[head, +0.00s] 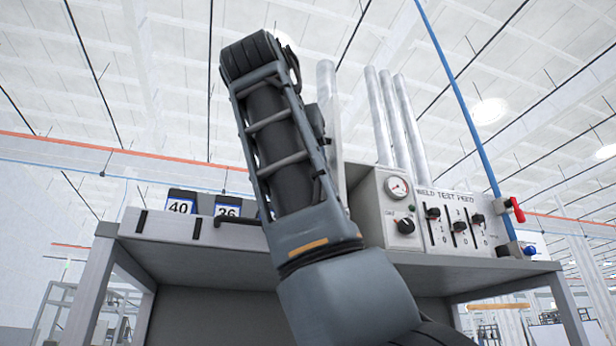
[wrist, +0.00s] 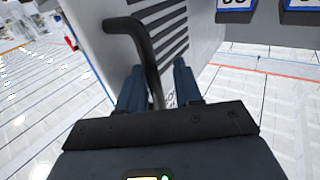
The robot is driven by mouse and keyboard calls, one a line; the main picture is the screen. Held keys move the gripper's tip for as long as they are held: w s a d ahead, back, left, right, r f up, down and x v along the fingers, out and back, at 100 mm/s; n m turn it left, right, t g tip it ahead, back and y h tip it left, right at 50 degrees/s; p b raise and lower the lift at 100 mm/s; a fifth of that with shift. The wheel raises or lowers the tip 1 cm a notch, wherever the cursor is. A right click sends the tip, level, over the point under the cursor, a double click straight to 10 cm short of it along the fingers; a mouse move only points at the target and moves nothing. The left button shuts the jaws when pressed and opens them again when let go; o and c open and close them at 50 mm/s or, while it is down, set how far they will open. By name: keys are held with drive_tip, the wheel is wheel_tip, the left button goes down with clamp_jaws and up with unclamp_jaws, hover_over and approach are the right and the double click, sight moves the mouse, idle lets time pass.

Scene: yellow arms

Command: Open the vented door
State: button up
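The vented door (wrist: 172,42) shows in the wrist view as a light grey panel with dark horizontal slots. A dark bent bar handle (wrist: 147,48) stands out from it, its upper end at the panel's left part. My gripper (wrist: 158,68) has its two blue-grey fingers apart, one on each side of the handle's lower part. The left finger is close to the bar, and a gap shows at the right finger. The bar's lower end is partly hidden by my gripper body.
A grey workbench (head: 190,250) stands ahead in the head view. It carries a control panel (head: 455,222) with a gauge and knobs, and numbered bins (head: 182,206). The bins also show at top right in the wrist view (wrist: 236,8).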

drive_tip(key=b+v, duration=0.2)
drive_tip(key=v, duration=0.5)
drive_tip(key=shift+s, duration=0.4)
drive_tip(key=shift+a, duration=0.1)
